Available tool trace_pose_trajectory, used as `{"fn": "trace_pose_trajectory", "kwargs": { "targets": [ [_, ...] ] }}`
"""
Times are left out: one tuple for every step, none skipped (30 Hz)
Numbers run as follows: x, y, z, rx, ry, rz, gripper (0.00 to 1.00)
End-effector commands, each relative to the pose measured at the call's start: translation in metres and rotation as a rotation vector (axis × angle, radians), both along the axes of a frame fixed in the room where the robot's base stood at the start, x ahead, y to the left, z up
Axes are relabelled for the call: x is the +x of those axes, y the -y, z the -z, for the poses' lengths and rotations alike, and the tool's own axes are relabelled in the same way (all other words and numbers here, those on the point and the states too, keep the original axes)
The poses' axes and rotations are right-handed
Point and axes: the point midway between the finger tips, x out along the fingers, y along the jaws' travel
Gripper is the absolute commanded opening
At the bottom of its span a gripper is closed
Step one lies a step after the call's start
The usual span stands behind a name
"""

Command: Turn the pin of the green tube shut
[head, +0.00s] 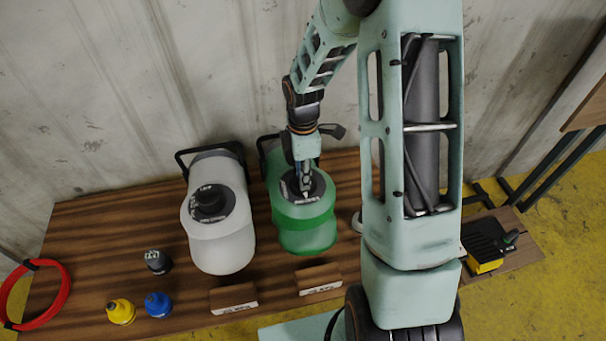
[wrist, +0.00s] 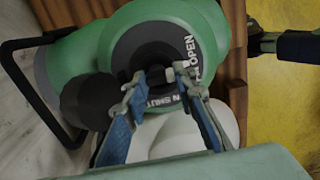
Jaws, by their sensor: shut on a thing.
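The green tube (head: 304,232) stands on the wooden table, with a black cap ring on its top. In the wrist view the green tube (wrist: 150,22) shows the ring lettered "OPEN" at the right and "N SHUT" lower down. The dark pin (wrist: 153,76) sits in the middle of the ring. My gripper (head: 306,186) reaches down onto the top of the green tube. In the wrist view my gripper (wrist: 156,80) has its two fingers on either side of the pin, shut on it. The fingers partly hide the pin, and its exact pointing is hard to tell.
A white tube (head: 222,245) with a black knob stands close at the left. Small dark, yellow (head: 120,311) and blue (head: 158,304) bottles, wooden label blocks (head: 233,298) and a red ring (head: 66,290) lie around. A metal wall (head: 120,90) is behind.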

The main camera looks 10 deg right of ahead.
Motion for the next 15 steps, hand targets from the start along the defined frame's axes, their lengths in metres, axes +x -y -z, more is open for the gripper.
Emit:
{"fn": "trace_pose_trajectory", "kwargs": {
  "targets": [
    [0.0002,-0.0001,0.0003,0.000,0.000,0.012,0.01],
    [0.0002,-0.0002,0.0004,0.000,0.001,0.022,0.01],
    [0.0002,-0.0003,0.0006,0.000,0.001,0.038,0.01],
    [0.0002,-0.0003,0.0007,0.000,0.001,0.051,0.01],
    [0.0003,-0.0004,0.0008,0.000,0.001,0.067,0.01],
    [0.0004,-0.0004,0.0010,0.000,0.001,0.090,0.01],
    [0.0004,-0.0004,0.0011,0.000,0.001,0.110,0.01],
    [0.0005,-0.0003,0.0012,0.000,0.002,0.130,0.01],
    [0.0007,-0.0003,0.0012,-0.001,0.002,0.160,0.01],
    [0.0008,-0.0004,0.0012,-0.001,0.002,0.184,0.01],
    [0.0009,-0.0006,0.0013,0.000,0.003,0.210,0.01],
    [0.0009,-0.0010,0.0013,0.000,0.002,0.245,0.01],
    [0.0008,-0.0013,0.0014,0.000,0.002,0.272,0.01],
    [0.0008,-0.0015,0.0015,0.000,0.002,0.300,0.01],
    [0.0007,-0.0016,0.0016,0.000,0.002,0.337,0.01]
  ]
}}
